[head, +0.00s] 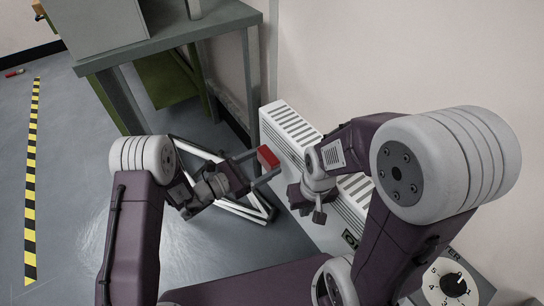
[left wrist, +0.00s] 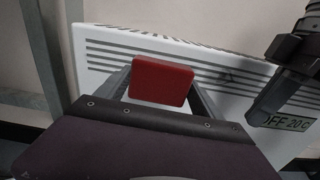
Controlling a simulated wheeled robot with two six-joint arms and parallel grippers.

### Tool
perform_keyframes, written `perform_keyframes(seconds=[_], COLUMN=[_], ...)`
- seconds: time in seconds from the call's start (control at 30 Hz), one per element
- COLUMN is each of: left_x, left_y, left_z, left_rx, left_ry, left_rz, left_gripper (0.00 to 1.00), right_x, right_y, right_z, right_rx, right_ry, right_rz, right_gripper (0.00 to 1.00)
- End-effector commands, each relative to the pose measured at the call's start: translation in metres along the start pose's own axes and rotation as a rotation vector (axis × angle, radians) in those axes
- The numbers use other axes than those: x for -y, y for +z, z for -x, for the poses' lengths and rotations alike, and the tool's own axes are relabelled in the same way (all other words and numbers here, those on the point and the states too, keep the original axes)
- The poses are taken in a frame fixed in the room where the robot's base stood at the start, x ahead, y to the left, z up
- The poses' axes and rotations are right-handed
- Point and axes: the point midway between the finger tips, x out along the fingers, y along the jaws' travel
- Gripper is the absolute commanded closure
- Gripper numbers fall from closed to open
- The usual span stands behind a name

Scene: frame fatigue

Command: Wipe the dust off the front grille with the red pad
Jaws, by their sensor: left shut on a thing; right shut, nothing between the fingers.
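The red pad (head: 267,157) is held between the fingertips of my left gripper (head: 264,166), which is shut on it. In the left wrist view the pad (left wrist: 161,82) faces the white heater (left wrist: 92,58), in front of its slotted front grille (left wrist: 110,58). I cannot tell whether the pad touches the grille. A small dark smudge shows on the grille right of the pad; other dust is not clear. In the head view the heater (head: 268,112) stands by the wall. My right gripper (head: 318,214) is shut and empty in front of the heater, right of the pad.
A grey-green bench (head: 165,40) stands at the back left. A white metal frame (head: 255,215) is on the floor below my left gripper. The heater's lower right carries a label reading OFF 20 C (left wrist: 285,121).

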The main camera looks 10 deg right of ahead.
Motion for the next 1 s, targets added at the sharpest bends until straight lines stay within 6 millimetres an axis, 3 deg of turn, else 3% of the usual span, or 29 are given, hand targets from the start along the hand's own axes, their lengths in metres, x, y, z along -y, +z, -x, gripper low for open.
perform_keyframes(seconds=[0.43, 0.73, 1.0], left_x=[0.0, 0.0, 0.0], left_y=[0.0, 0.001, 0.0], left_z=[0.008, 0.036, 0.036], left_rx=[0.0, 0.0, 0.001], left_ry=[0.001, 0.002, 0.0], left_rz=[0.0, 0.001, 0.0], left_gripper=[0.56, 0.56, 0.56], right_x=[0.0, 0.0, 0.0], right_y=[0.0, -0.001, -0.001], right_z=[0.002, 0.009, 0.008], right_rx=[0.0, 0.0, 0.0], right_ry=[0.0, 0.0, 0.0], right_rz=[0.0, 0.0, 0.0], right_gripper=[1.0, 1.0, 1.0])
